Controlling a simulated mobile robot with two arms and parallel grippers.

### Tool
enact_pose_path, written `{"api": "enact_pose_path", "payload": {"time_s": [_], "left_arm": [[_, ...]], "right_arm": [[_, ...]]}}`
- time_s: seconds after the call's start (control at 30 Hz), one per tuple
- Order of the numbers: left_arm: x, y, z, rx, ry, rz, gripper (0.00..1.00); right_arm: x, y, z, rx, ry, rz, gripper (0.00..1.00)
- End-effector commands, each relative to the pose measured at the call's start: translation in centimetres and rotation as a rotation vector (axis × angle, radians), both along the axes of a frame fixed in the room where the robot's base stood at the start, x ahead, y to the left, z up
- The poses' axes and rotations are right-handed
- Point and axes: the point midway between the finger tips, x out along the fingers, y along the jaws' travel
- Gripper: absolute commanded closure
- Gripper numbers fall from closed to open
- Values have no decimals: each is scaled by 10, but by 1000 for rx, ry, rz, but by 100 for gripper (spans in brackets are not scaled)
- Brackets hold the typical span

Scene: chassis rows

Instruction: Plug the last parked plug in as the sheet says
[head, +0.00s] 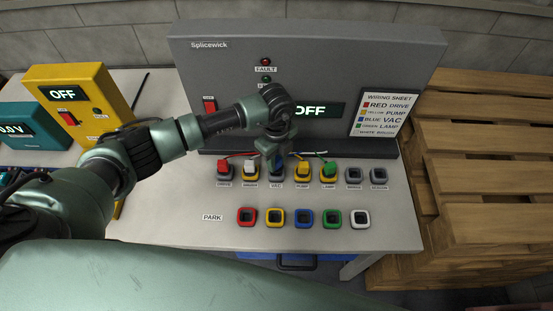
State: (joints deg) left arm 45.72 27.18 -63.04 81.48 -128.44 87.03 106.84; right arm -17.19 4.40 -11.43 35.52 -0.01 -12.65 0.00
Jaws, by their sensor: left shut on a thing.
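My left gripper (277,158) is over the VAC socket (276,178), third in the socket row. It is shut on the blue plug, mostly hidden by the fingers; whether the plug is seated cannot be told. Red (223,166), white (250,167), yellow (302,169) and green (329,169) plugs stand in other sockets; the red one is at DRIVE, yellow at PUMP, green at LAMP. The wiring sheet (384,112) pairs red with DRIVE, yellow with PUMP, blue with VAC, green with LAMP; its white line is unclear. My right gripper is out of view.
The PARK row has red (246,216), yellow (275,217), blue (304,217), green (332,218) and white (360,218) holders, all looking empty. Two right sockets (366,175) are empty. The grey cabinet (330,60) reads OFF. Wooden pallets (480,160) stand right.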

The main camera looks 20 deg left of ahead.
Motion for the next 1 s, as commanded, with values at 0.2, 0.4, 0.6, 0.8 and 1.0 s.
{"api": "enact_pose_path", "payload": {"time_s": [0.2,0.4,0.6,0.8,1.0], "left_arm": [[0,0,-7,0,0,-1,100],[0,0,-12,0,0,-1,100],[0,0,-17,0,0,-1,100],[0,0,-22,0,0,-1,100],[0,0,-23,0,0,-1,51]], "right_arm": [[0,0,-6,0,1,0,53],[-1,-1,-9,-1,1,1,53],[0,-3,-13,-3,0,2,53],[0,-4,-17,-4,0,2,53],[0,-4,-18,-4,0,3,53]]}}
